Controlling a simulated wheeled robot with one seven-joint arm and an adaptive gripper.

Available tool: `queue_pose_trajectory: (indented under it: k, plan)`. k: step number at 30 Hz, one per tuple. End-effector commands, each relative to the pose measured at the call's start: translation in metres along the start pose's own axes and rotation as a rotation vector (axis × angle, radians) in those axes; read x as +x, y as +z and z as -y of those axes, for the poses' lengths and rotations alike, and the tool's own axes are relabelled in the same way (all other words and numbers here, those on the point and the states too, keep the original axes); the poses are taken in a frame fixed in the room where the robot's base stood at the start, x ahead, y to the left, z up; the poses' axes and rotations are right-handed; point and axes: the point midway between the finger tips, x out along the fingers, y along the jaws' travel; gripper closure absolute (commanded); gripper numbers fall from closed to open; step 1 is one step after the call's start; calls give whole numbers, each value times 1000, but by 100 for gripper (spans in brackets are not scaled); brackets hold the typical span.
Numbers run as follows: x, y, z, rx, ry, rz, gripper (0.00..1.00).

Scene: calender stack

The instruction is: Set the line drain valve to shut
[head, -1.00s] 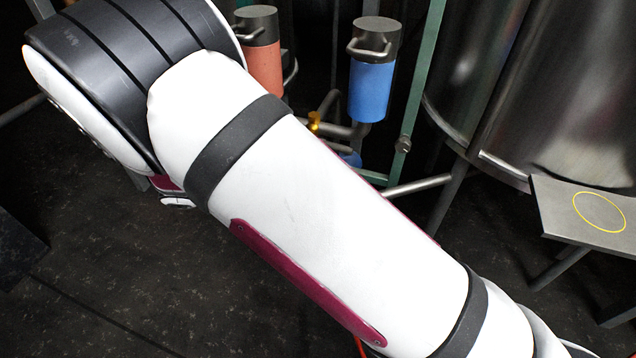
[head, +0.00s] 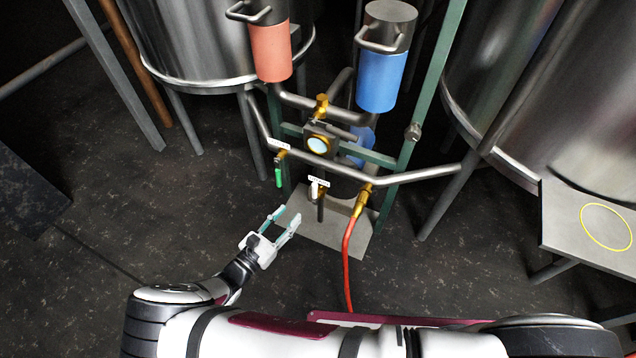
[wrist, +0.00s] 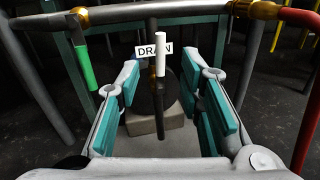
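The line drain valve has a white lever handle (head: 314,189) on the lower front of the pipe stand. In the wrist view the white handle (wrist: 160,52) stands upright in the picture, in front of a label reading DRAIN (wrist: 143,51), partly covering it. A dark pipe (wrist: 159,110) shows below the handle. My gripper (head: 287,214) is open and empty, to the lower left of the handle in the head view. In the wrist view the handle lies beyond and between the spread teal-padded fingers (wrist: 172,72), with no contact visible.
A green-handled valve (head: 279,177) hangs left of the drain handle, and also shows in the wrist view (wrist: 85,68). A red hose (head: 347,250) drops from a brass fitting on the right. Red and blue canisters (head: 381,82) and steel tanks (head: 190,45) stand behind.

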Motion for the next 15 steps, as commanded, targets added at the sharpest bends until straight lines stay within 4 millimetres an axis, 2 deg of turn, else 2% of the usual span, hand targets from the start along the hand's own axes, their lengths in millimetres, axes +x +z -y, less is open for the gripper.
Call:
queue_pose_trajectory:
  k: [15]
  plan:
    - [94,0,2,0,-6,1,66]
